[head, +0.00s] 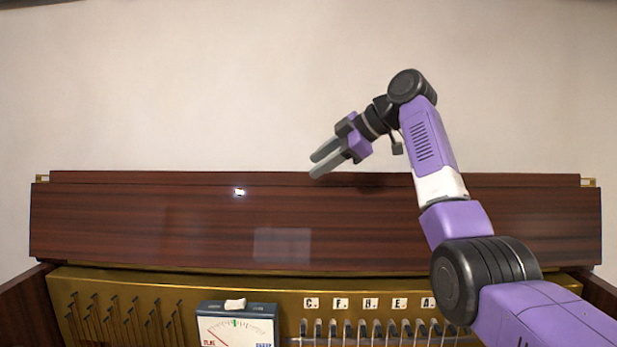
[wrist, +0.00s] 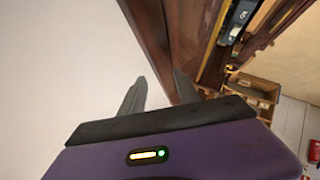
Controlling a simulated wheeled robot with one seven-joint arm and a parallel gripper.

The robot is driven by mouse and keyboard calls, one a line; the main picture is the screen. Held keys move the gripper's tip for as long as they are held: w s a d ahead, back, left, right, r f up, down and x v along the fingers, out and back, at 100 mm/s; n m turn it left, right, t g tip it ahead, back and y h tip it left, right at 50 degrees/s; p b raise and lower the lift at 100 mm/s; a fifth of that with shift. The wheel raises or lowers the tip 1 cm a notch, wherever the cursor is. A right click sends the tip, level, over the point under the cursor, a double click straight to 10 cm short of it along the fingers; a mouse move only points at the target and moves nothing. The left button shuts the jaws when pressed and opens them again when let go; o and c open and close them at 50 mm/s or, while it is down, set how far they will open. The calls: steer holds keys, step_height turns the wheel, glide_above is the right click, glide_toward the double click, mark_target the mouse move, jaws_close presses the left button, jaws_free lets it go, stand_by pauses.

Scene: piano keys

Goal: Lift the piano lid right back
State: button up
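The piano lid (head: 120,222) is a wide, glossy dark-wood panel across the middle of the head view. It stands raised behind the brass inside of the piano, with a narrow wood strip along its top edge. How far it leans back is hard to tell. My gripper (head: 313,166) is at the lid's top edge, a little right of centre, with fingers pointing down and left. The fingers are apart with nothing between them. In the wrist view, dark wood (wrist: 190,35) runs beyond the fingertips (wrist: 158,92). I cannot tell whether they touch it.
A pale wall rises behind the piano. A small meter box (head: 237,324) stands at the front, left of a row of lettered tiles (head: 370,303) above metal pins. Brass fittings (head: 588,182) sit at the lid's upper corners. The wrist view shows a wooden shelf box (wrist: 255,88) at right.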

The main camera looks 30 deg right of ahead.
steer(key=shift+v, duration=1.5)
steer(key=shift+a+r, duration=0.15)
